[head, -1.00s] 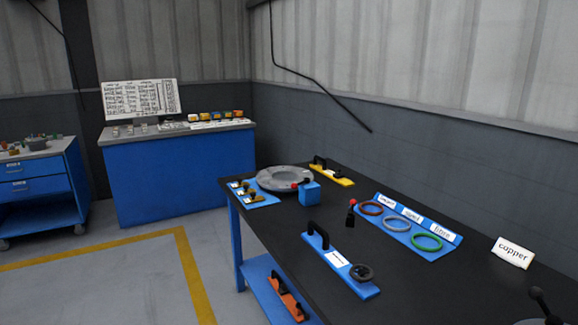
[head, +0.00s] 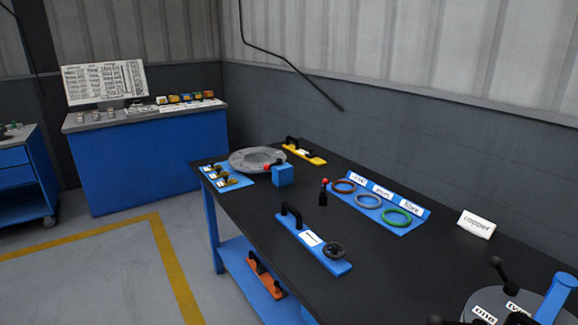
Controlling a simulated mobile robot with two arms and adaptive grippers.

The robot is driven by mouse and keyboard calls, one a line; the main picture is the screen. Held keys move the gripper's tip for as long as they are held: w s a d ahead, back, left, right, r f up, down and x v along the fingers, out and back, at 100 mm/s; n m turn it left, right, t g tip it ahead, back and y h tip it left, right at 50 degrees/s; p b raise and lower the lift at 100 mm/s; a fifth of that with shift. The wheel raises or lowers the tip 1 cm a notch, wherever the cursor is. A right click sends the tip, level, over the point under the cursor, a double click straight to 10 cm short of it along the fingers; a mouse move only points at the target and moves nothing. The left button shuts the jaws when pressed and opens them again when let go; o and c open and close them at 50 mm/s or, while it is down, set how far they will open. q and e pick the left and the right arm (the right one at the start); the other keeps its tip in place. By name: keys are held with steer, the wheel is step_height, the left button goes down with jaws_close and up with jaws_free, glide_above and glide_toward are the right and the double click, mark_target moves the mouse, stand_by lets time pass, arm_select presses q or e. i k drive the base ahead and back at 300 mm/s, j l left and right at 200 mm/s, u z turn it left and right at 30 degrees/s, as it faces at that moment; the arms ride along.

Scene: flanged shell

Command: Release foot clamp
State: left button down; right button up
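No part is labelled as the foot clamp, so I cannot tell which one it is. A grey round body (head: 478,299) comes in at the lower right corner, cut off by the frame, with white labels on top. A black lever with a ball knob (head: 503,274) rises from it, and a blue post (head: 556,297) leans beside it. A blue block (head: 283,176) with a red-knobbed lever (head: 268,168) stands against the grey flanged ring (head: 255,159) at the table's far end. A small black upright lever with a red top (head: 323,191) stands mid-table. Neither gripper shows.
An orange tool (head: 267,278) lies on the lower shelf. Floor is clear at left.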

mark_target(266, 167)
steer(key=i+j+z, duration=0.25)
steer(key=z, duration=0.15)
steer(key=i+j+z, duration=0.2)
steer(key=j+z, duration=0.25)
steer(key=i+j, duration=0.15)
steer(key=j, duration=0.25)
steer(key=i+j+z, duration=0.1)
steer(key=j, duration=0.35)
steer(key=i+j, duration=0.2)
steer(key=j, duration=0.25)
steer(key=i+j+z, duration=0.1)
steer(key=j, duration=0.3)
steer(key=i+j, duration=0.15)
steer(key=j, duration=0.3)
steer(key=z, duration=0.05)
